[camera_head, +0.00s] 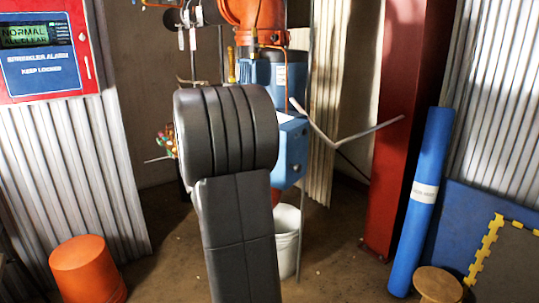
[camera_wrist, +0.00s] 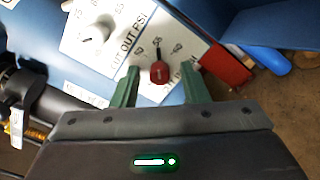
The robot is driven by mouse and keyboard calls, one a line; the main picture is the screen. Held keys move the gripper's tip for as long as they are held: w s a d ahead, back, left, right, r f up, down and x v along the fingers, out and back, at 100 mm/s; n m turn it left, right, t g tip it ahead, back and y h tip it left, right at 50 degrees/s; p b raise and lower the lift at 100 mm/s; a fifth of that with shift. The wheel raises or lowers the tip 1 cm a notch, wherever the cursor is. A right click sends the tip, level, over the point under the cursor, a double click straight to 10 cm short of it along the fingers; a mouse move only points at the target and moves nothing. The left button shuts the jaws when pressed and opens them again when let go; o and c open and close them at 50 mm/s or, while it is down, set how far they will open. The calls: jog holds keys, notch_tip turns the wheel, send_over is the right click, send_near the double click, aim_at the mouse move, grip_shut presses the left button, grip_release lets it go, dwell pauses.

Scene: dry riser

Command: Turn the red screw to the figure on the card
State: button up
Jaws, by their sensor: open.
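The red screw (camera_wrist: 159,73) is a small red knob on a white dial plate (camera_wrist: 185,52) in the wrist view. A dark pointer mark above it lies at about the figure that looks like 55, with other figures to either side. My gripper (camera_wrist: 158,84) is open, its two green fingers on either side of the red screw with gaps between. In the head view my arm hides the gripper and the screw; part of the blue control box (camera_head: 291,155) shows to the right of it. I cannot make out a card with a figure in either view.
A white bucket (camera_head: 287,240), an orange bucket (camera_head: 87,270) and a red column (camera_head: 405,130) stand around on the floor.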

jog(key=p+v, duration=0.3)
jog(key=v, duration=1)
jog(key=shift+s+a, duration=0.25)
jog(key=shift+a, duration=0.05)
jog(key=b+x, duration=0.3)
jog(key=x, duration=1.1)
jog(key=shift+a, duration=0.1)
